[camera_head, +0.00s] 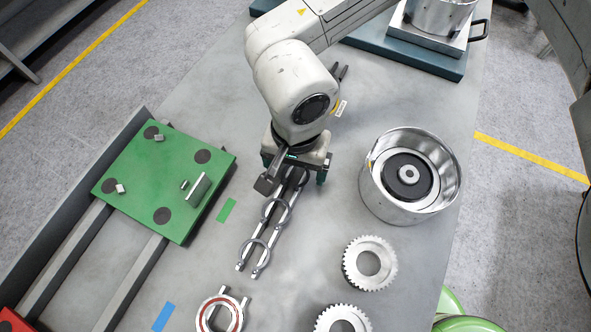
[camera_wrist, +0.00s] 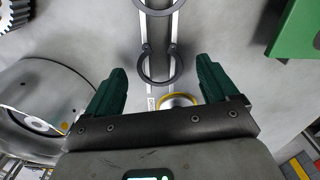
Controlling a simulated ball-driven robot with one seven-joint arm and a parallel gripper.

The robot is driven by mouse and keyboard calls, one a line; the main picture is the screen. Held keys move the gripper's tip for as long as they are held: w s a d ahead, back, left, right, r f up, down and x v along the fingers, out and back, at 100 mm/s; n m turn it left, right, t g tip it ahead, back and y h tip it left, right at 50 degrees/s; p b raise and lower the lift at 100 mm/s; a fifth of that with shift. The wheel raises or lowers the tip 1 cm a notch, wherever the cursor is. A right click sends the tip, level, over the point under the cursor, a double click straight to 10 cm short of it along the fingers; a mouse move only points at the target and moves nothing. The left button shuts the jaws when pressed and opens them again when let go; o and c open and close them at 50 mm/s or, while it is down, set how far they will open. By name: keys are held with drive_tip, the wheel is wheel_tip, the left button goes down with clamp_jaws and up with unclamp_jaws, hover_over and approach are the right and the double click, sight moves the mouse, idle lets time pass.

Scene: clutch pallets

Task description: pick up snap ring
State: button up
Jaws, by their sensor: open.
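Dark grey open snap rings lie in a row on a narrow two-railed holder (camera_head: 243,262) on the table. In the head view, one snap ring (camera_head: 258,256) is at the near end and another (camera_head: 275,212) is mid-row. A further ring lies partly hidden under my gripper (camera_head: 296,174) at the far end. In the wrist view, my gripper (camera_wrist: 160,70) is open, with its green fingers on either side of a snap ring (camera_wrist: 177,73). The fingers look apart from this ring. The height of the fingertips above it is hard to tell.
A metal housing (camera_head: 442,150) stands to the right. Two toothed gears, one of them here (camera_head: 352,263), lie nearer. A green pallet (camera_head: 133,205) is on the left. A red-ringed metal part (camera_head: 203,312) lies at the front. A gold-rimmed round part (camera_wrist: 178,100) shows between the fingers.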

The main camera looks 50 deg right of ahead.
drive_tip(key=shift+f, duration=0.1)
idle(0.3)
drive_tip(key=c, duration=1.1)
drive_tip(key=shift+r+p, duration=0.3)
drive_tip(key=shift+p, duration=0.15)
